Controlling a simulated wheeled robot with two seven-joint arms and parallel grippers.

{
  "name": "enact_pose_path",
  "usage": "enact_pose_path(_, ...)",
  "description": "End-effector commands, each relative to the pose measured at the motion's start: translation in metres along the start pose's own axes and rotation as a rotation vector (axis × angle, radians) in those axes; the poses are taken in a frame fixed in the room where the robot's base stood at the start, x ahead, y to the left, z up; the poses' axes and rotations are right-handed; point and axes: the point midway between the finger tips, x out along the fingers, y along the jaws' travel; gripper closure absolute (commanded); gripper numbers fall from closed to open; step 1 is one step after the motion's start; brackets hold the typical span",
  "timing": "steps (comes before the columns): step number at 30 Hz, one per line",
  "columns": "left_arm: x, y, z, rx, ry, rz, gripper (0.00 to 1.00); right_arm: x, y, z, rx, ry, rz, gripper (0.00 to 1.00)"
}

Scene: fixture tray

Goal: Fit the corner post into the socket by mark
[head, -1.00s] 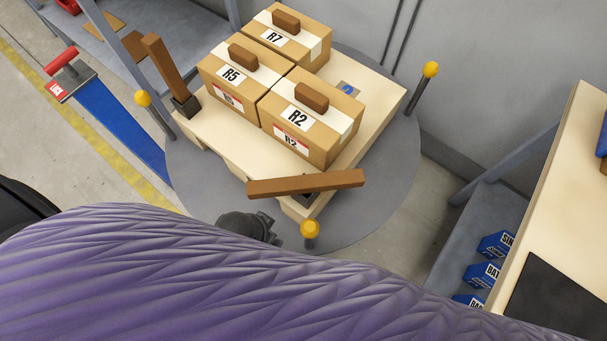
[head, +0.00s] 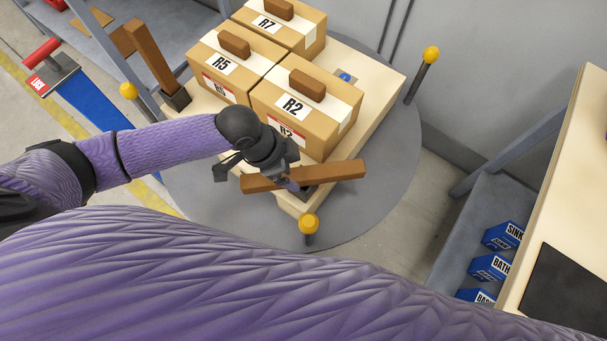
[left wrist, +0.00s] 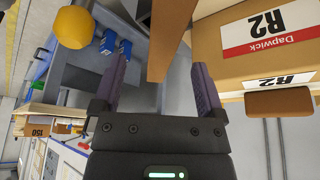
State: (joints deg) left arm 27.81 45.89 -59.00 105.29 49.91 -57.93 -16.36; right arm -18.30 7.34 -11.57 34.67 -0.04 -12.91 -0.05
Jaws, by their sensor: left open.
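A brown corner post (head: 335,172) lies crosswise at the pallet's (head: 378,92) near corner, over a dark socket (head: 308,194) that it partly hides. Another brown post (head: 152,62) stands tilted in the picture in a dark socket (head: 176,98) at the left corner. A small plate with a blue mark (head: 345,77) is on the pallet behind the R2 box. My left gripper (head: 290,184) is over the lying post. In the left wrist view its fingers (left wrist: 160,85) are apart, with the post (left wrist: 160,40) showing between them; contact cannot be told. My right gripper is not in view.
Cartons R2 (head: 305,105), R5 (head: 230,65) and R7 (head: 285,22), each topped by a brown block, fill the pallet's middle. Yellow-capped poles (head: 431,54) stand around the round grey base (head: 390,170). A shelf with blue boxes (head: 490,268) is at the right.

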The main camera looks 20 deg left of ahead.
Motion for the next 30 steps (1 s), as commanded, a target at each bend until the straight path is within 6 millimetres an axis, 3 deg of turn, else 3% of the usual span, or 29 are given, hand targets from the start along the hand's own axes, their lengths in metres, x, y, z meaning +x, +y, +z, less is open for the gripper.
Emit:
enact_pose_path(3,0.029,-0.003,0.0,-0.001,0.0,0.002,0.09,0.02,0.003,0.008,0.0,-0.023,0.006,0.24)
enact_pose_path(7,0.052,-0.005,-0.001,-0.001,0.0,0.002,0.09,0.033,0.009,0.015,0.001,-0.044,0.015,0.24)
enact_pose_path(16,0.055,-0.005,-0.004,0.0,0.001,-0.002,0.11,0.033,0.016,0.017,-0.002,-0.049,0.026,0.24)
enact_pose_path(27,0.055,-0.005,-0.004,0.0,0.001,-0.002,0.89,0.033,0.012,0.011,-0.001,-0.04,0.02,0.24)
enact_pose_path(29,0.055,-0.005,-0.004,0.0,0.001,-0.002,1.0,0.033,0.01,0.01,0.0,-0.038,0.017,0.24)
enact_pose_path(30,0.055,-0.005,-0.003,0.0,0.001,-0.002,1.0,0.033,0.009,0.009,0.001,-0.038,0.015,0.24)
